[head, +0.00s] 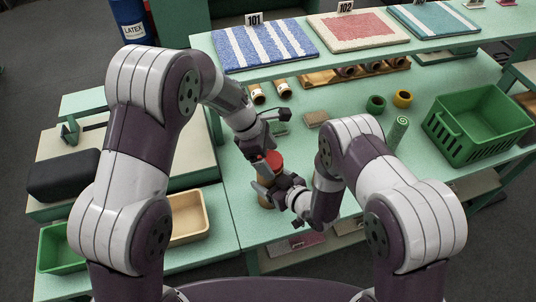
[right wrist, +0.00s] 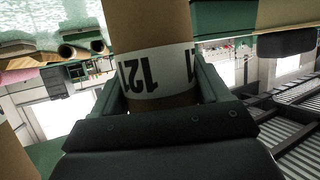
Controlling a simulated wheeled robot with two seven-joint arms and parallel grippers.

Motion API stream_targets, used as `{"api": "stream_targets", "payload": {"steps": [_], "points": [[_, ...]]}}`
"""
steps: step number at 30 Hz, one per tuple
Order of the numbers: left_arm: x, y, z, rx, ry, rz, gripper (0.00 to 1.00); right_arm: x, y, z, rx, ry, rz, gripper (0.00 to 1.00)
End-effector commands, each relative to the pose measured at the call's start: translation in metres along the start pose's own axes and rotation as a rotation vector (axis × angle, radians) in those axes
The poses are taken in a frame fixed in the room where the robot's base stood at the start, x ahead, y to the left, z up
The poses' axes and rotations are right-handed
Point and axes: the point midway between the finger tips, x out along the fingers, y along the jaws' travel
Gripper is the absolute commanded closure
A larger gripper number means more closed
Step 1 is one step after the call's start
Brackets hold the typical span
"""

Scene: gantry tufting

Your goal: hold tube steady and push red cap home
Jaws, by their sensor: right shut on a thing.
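A brown cardboard tube (head: 264,182) stands upright near the front of the green table in the head view, with a red cap (head: 272,160) at its top. My right gripper (head: 272,190) is shut on the tube from the right, below the cap. In the right wrist view the tube (right wrist: 150,30) fills the space between the fingers, and its white label (right wrist: 155,73) reads upside down. My left gripper (head: 258,155) comes down from above, right at the cap. Its fingers are too small and dark to tell open from shut. How deep the cap sits is hidden.
A green basket (head: 478,122) stands at the right. Green and yellow rings (head: 403,98), a rolled green piece (head: 397,132) and several brown tubes (head: 257,94) lie behind. A raised shelf holds tufted samples (head: 264,45). Trays (head: 187,218) sit at the lower left.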

Motion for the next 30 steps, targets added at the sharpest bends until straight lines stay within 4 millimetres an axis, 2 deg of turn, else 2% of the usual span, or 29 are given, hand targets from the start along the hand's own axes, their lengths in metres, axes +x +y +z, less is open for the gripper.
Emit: {"api": "stream_targets", "payload": {"steps": [9, 11, 18, 21, 30], "points": [[-0.001, -0.001, 0.0, 0.0, 0.0, -0.003, 0.02, 0.0, 0.001, -0.001, 0.0, 0.001, 0.002, 0.58], [-0.008, 0.0, 0.0, -0.001, -0.001, -0.002, 0.02, 0.0, 0.001, -0.001, 0.0, 0.001, 0.002, 0.58], [-0.057, 0.0, 0.0, -0.001, -0.001, 0.0, 0.02, 0.0, 0.001, 0.0, 0.0, 0.001, 0.002, 0.58], [-0.069, 0.0, 0.0, -0.001, 0.0, -0.002, 0.02, 0.0, 0.001, 0.0, 0.0, 0.001, 0.002, 0.58], [-0.074, -0.001, 0.0, -0.001, 0.0, -0.004, 0.02, 0.0, 0.001, 0.0, 0.0, 0.001, 0.002, 0.58]]}}
